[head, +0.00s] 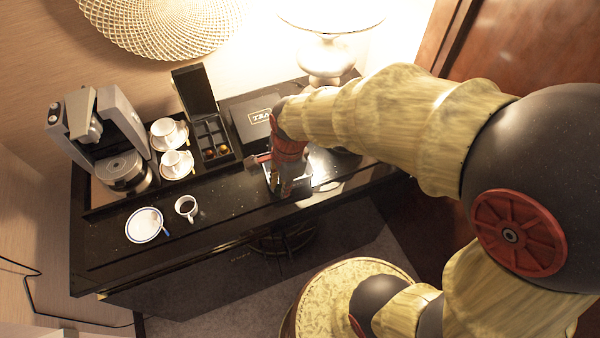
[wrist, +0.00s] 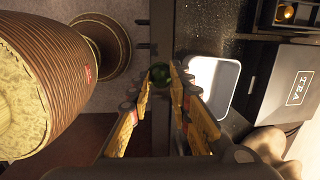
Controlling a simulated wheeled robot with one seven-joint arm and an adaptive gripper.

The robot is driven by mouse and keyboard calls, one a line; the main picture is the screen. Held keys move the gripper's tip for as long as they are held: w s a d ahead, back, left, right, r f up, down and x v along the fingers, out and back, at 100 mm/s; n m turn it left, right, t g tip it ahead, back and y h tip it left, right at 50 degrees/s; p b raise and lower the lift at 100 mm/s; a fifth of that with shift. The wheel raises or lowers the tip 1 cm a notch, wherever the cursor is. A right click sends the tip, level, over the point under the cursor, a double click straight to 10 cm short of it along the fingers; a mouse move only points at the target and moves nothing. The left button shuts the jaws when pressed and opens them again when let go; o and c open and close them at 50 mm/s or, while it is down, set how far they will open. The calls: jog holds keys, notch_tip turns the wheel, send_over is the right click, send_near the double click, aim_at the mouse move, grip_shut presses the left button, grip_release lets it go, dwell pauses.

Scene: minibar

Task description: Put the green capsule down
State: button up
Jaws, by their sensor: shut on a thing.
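The green capsule (wrist: 160,73) is between the fingertips of my gripper (wrist: 163,82) in the wrist view. The fingers are shut on it, one on each side. In the head view my gripper (head: 281,187) points down at the front part of the black counter, right of the coffee cup. I cannot make out the capsule in the head view. In the wrist view the capsule appears near the counter's front edge, with a white-rimmed tray (wrist: 229,92) beside it on the right.
On the counter (head: 235,205) are a coffee cup (head: 186,207), a saucer with a spoon (head: 143,226), a coffee machine (head: 125,172), two white cups, an open compartment box (head: 210,140) with capsules, and a tea box (head: 243,119). A lamp (head: 325,60) stands at the back.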

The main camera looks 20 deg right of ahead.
jog(key=w+d+f, duration=0.2)
jog(key=w, duration=0.1)
jog(key=w+d+f+b, duration=0.1)
jog(key=w+f, duration=0.2)
jog(key=w, duration=0.1)
jog(key=w+d+f+b, duration=0.1)
jog(key=w+d+f, duration=0.1)
jog(key=w+f, duration=0.1)
jog(key=shift+w+d+f, duration=0.15)
jog(key=shift+w+d, duration=0.15)
jog(key=shift+d, duration=0.05)
jog(key=shift+w+d+f, duration=0.25)
jog(key=shift+w+f, duration=0.2)
jog(key=shift+f, duration=0.1)
jog(key=shift+w+f+b, duration=0.2)
jog(key=shift+f+b, duration=0.45)
jog(key=shift+f, duration=1.05)
jog(key=shift+f, duration=0.1)
jog(key=o, duration=0.7)
